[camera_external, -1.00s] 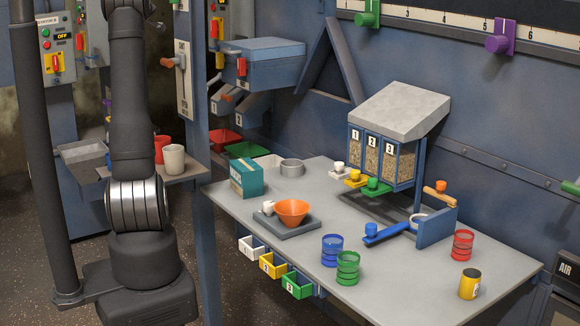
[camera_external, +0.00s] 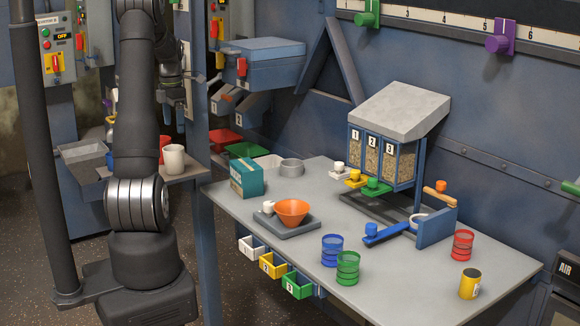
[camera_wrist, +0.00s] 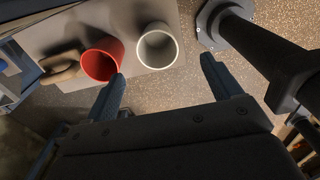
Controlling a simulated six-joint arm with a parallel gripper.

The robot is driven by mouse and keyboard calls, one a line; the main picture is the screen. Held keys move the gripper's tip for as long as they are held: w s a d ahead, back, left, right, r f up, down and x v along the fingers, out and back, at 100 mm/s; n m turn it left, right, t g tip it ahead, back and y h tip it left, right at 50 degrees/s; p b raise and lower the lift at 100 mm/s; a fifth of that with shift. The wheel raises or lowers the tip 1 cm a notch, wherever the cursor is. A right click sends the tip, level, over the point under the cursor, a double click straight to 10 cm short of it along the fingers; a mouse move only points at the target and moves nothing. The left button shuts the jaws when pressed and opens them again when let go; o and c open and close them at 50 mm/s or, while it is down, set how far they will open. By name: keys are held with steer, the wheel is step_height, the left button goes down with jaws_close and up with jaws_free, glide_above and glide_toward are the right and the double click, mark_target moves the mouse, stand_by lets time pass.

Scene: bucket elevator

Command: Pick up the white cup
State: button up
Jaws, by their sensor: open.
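The white cup (camera_external: 174,160) stands upright on a small grey shelf at the left, beside the red cup (camera_external: 163,146). In the wrist view the white cup (camera_wrist: 157,48) shows its open rim, with the red cup (camera_wrist: 101,60) close on its left. My gripper (camera_wrist: 162,73) is open and empty. Its fingers are spread, with the white cup ahead, roughly between their lines and apart from them. In the external view my gripper (camera_external: 176,112) is above the cups, partly hidden behind my arm.
The shelf (camera_external: 188,171) also bears a brown handled object (camera_wrist: 60,72) left of the red cup. A dark post (camera_wrist: 255,45) stands to the right in the wrist view. A blue upright (camera_external: 197,110) is close right of the gripper. The large table (camera_external: 330,215) holds several other items.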

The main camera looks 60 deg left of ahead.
mark_target(174, 160)
step_height(174, 160, down, 7)
steer(key=shift+f, duration=0.2)
steer(key=shift+s+a+f, duration=0.15)
steer(key=shift+f, duration=1.25)
steer(key=shift+s+a+f, duration=0.15)
steer(key=shift+f, duration=1.2)
steer(key=c, duration=1)
